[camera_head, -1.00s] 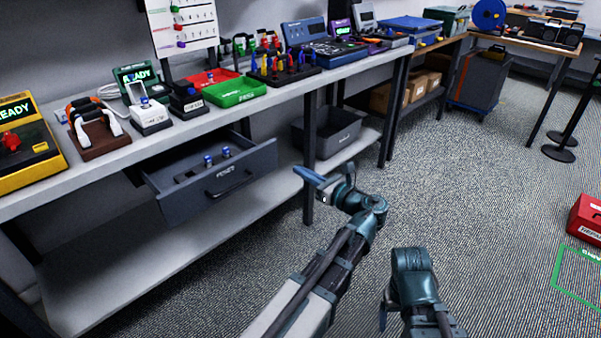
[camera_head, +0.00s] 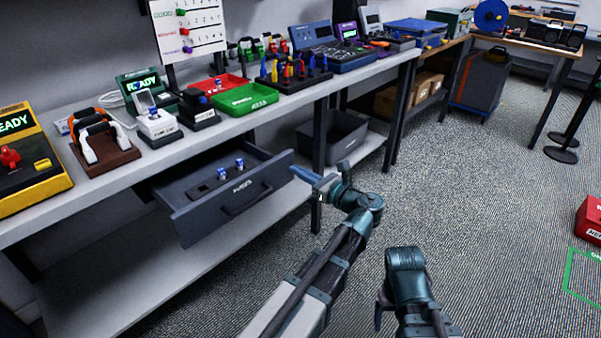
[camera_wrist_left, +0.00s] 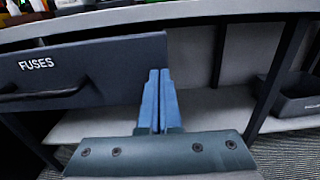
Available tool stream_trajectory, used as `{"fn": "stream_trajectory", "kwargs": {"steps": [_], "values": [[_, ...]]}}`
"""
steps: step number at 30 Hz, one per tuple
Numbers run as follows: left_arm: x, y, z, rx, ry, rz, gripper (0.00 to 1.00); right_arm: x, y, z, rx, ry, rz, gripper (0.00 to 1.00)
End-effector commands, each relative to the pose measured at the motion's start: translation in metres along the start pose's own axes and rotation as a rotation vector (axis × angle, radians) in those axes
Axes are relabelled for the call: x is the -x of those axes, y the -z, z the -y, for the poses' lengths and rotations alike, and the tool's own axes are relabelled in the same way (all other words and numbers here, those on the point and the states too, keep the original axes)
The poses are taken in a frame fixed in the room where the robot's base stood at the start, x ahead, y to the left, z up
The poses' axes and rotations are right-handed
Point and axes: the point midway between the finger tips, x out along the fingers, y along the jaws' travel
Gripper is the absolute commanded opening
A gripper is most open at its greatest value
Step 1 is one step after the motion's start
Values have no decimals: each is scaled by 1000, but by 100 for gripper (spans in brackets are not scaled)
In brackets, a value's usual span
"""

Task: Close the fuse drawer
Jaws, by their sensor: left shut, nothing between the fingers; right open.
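The fuse drawer (camera_head: 222,205) stands pulled out under the workbench in the head view, with two blue-topped fuses (camera_head: 231,168) inside. Its dark front with the word FUSES and a bar handle shows at the left of the left wrist view (camera_wrist_left: 110,72). My left gripper (camera_head: 303,178) is shut and empty, just right of the drawer front's right end. In the left wrist view its closed blue fingers (camera_wrist_left: 158,95) overlap the front's right edge; I cannot tell whether they touch it. My right gripper (camera_head: 380,308) is low in the head view, away from the drawer, open.
The workbench top (camera_head: 215,133) above the drawer holds trays and devices. A bench leg (camera_head: 320,140) stands right of the drawer. A grey bin (camera_head: 335,138) sits on the lower shelf (camera_head: 150,265). The carpet floor to the right is largely clear.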

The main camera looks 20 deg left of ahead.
Motion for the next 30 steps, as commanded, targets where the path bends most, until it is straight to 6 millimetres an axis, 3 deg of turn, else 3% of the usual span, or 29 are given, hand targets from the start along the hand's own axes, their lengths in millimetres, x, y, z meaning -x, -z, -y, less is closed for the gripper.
{"fn": "stream_trajectory", "kwargs": {"steps": [5,21,30], "values": [[-29,0,0,0,-6,1,0,0,0,0,0,0,0,80],[-155,0,0,0,-5,1,0,0,0,0,0,0,0,80],[-191,0,0,0,-3,1,0,0,0,0,0,0,0,80]]}}
